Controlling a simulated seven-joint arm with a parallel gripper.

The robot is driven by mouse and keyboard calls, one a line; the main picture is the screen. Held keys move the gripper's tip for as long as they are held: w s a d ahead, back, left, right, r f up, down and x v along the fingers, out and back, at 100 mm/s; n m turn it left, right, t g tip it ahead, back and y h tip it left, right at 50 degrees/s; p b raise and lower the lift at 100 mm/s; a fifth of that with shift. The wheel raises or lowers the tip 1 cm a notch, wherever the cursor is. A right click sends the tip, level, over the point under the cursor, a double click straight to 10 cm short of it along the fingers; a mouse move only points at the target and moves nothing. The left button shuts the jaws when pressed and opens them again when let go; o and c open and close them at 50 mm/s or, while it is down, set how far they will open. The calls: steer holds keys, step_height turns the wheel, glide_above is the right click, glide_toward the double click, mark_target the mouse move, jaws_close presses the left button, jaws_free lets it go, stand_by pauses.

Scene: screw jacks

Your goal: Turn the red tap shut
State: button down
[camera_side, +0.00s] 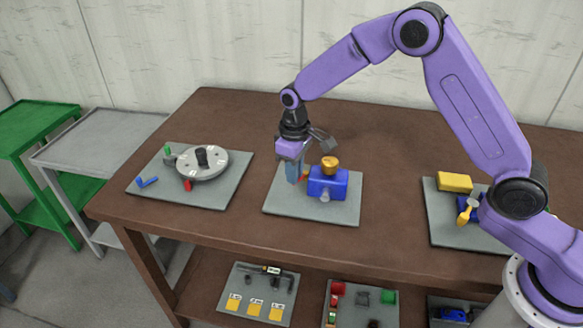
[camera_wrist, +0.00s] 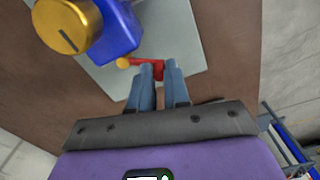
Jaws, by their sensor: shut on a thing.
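The red tap (camera_wrist: 140,63) shows in the wrist view as a red bar with an orange-yellow knob at its left end. It sits beside a blue block that has a round gold cap (camera_wrist: 66,25) with a dark line across it. My gripper (camera_wrist: 159,70) has its two blue fingers around the red bar, shut on it. In the side view my gripper (camera_side: 291,177) points down at the left side of the blue block (camera_side: 327,183), on a grey plate (camera_side: 283,205).
A grey plate with a round dial (camera_side: 203,163) stands at the left of the brown table (camera_side: 210,240). Another plate with a yellow block (camera_side: 455,182) is at the right, close to my arm. A shelf below holds more plates. Bare table lies between the plates.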

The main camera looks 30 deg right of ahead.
steer(key=shift+s+d+n, duration=0.1)
steer(key=shift+s+n, duration=0.15)
steer(key=shift+n, duration=0.45)
steer(key=shift+s+d+n, duration=0.1)
steer(key=shift+s+n, duration=0.1)
steer(key=shift+n, duration=0.5)
steer(key=c, duration=1.1)
jaws_free()
step_height(320, 180, up, 18)
steer(key=shift+f, duration=0.25)
